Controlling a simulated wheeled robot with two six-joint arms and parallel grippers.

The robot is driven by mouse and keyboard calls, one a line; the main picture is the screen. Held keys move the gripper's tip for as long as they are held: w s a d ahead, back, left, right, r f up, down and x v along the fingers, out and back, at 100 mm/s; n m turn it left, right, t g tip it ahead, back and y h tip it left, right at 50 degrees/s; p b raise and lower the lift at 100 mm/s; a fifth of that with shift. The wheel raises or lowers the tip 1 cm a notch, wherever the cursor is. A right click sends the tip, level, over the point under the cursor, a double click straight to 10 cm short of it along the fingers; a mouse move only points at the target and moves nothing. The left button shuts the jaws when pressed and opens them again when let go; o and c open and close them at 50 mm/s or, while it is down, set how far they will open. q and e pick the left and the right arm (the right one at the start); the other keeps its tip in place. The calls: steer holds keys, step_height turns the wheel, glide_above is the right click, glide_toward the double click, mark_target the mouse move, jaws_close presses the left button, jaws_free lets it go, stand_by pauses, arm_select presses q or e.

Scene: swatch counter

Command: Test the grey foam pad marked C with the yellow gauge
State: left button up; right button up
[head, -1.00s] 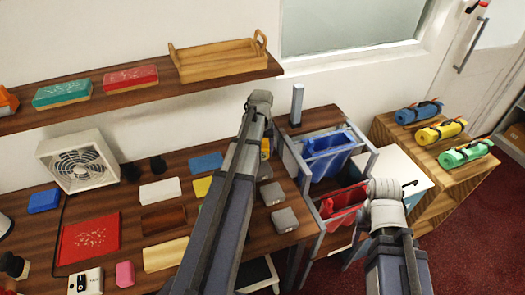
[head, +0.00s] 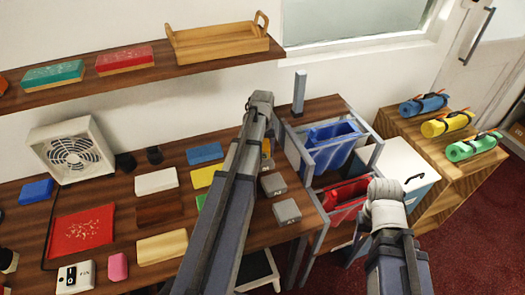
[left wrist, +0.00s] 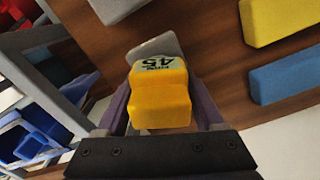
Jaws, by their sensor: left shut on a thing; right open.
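My left gripper (left wrist: 160,108) is shut on the yellow gauge (left wrist: 161,95), whose pale label reads 45. In the head view the gauge (head: 266,147) shows only as a small patch beside my left arm. A grey pad (left wrist: 155,46) lies behind the gauge in the left wrist view, partly covered by it; I cannot tell whether they touch. Two grey pads, (head: 273,184) and (head: 287,212), show in a row on the counter in the head view. Their marks are too small to read. My right arm is at the lower right; its gripper fingers are hidden.
Blue (head: 205,153), yellow (head: 204,177) and white (head: 156,181) swatches lie left of my left arm. A blue bin (head: 331,150) and a red bin (head: 345,196) stand in a rack right of the counter. A small grey post (head: 299,92) stands at the counter's back.

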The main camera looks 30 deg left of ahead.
arm_select(q)
steer(key=shift+f+b, duration=0.55)
steer(key=shift+b, duration=0.05)
stand_by(1.8)
steer(key=shift+r, duration=0.15)
step_height(320, 180, up, 7)
steer(key=p, duration=0.7)
steer(key=shift+f, duration=0.2)
stand_by(0.6)
steer(key=s+d+f+b, duration=0.3)
steer(key=s+d, duration=0.2)
steer(key=d, duration=0.1)
steer(key=w+a, duration=0.4)
steer(key=a, duration=0.1)
steer(key=w+a+f+b, duration=0.1)
steer(key=w+a, duration=0.3)
steer(key=a, duration=0.1)
steer(key=w+a+f+b, duration=0.1)
steer(key=w+a, duration=0.3)
steer(key=a, duration=0.1)
steer(key=shift+w, duration=0.4)
steer(key=shift+f+b, duration=0.5)
steer(key=shift+b, duration=0.05)
